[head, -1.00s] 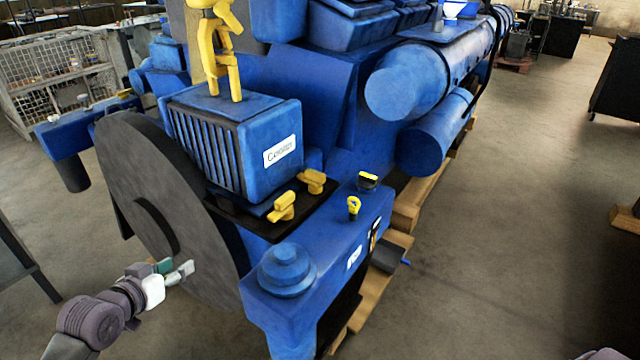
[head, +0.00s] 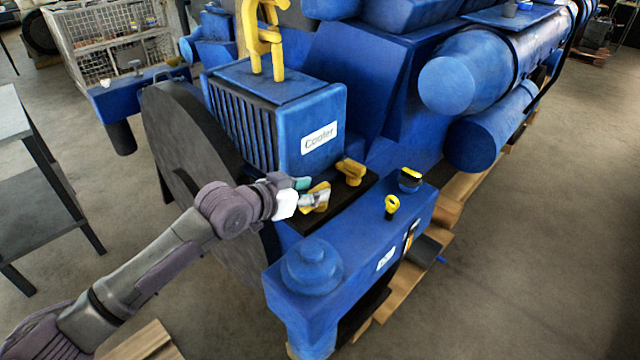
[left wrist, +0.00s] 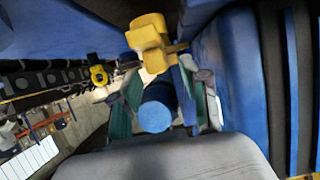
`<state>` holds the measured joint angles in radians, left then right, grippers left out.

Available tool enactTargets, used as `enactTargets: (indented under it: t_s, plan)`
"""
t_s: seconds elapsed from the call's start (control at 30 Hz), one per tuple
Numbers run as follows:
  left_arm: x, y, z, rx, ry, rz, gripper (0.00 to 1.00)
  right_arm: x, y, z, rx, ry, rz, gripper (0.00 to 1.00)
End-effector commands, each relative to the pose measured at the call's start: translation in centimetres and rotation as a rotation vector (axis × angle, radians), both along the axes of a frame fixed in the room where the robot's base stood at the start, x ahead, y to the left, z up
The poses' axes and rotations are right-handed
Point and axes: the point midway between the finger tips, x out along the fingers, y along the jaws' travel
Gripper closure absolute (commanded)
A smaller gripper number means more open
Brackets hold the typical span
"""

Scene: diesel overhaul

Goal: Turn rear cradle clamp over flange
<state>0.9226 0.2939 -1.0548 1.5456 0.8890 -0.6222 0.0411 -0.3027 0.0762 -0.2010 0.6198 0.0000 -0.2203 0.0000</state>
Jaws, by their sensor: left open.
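Two yellow clamps sit on the black plate beside the blue cooler box (head: 290,120). The nearer clamp (head: 316,199) is partly covered by my left gripper (head: 318,196). The other clamp (head: 351,171) stands a little farther along the cooler's edge. My left gripper is open, its fingers at the nearer clamp. In the left wrist view a yellow clamp (left wrist: 150,42) shows just beyond the open fingers; I cannot tell if they touch it. I cannot tell whether a flange edge lies under the clamps. My right gripper is out of view.
A yellow eyebolt (head: 391,206) and a black-and-yellow part (head: 410,180) stand on the blue engine block to the right. A round blue cap (head: 311,266) rises near the block's front. The large dark disc (head: 185,150) is close behind my left arm.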

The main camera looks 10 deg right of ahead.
Motion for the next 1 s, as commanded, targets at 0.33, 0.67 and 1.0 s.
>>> enactTargets:
  t_s: [0.33, 0.67, 1.0]
  plan:
    - [1.5, -2.3, -1.2, 0.001, -0.001, 0.001, 0.54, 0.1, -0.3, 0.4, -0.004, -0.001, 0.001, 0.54]
    - [1.5, -2.3, -1.2, 0.000, 0.000, 0.000, 0.69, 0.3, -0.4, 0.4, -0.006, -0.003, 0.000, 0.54]
    - [1.6, -2.3, -1.3, 0.000, 0.000, -0.001, 1.00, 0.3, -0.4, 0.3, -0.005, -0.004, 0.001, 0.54]
